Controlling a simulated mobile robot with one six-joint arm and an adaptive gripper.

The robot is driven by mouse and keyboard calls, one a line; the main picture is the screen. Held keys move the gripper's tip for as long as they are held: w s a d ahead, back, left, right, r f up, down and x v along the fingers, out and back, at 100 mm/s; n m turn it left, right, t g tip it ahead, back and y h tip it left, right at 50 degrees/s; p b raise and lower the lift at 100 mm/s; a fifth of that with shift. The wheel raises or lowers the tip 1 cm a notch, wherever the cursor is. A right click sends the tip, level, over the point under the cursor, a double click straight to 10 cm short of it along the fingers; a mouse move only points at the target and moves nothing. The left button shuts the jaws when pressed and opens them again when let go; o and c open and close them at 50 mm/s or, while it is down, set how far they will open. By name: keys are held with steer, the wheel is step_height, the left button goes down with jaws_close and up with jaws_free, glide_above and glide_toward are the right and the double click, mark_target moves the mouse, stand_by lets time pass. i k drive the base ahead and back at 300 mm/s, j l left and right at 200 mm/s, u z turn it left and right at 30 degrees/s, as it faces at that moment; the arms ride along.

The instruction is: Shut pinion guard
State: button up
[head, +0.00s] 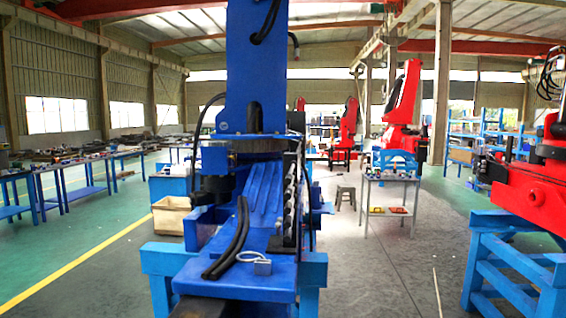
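A blue crane (257,75) stands upright in the middle of the head view, on a blue stand (312,270). A dark round housing (217,180) sits low at the left of its column. I cannot tell which part is the pinion guard, or whether it is open or shut. My gripper is not in view.
Two black hoses (232,245) and a small metal shackle-like piece (254,259) lie on the crane's blue base. A tan bin (171,215) stands at left. A red crane (540,195) on a blue stand is at right. Floor is clear between the stands.

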mark_target(214, 160)
steer(key=i+l+u, duration=0.15)
steer(key=u, duration=0.15)
steer(key=i+l+u, duration=0.15)
steer(key=l+u, duration=0.15)
steer(key=i+l+u, duration=0.1)
steer(key=l+u, duration=0.2)
steer(key=l, duration=0.1)
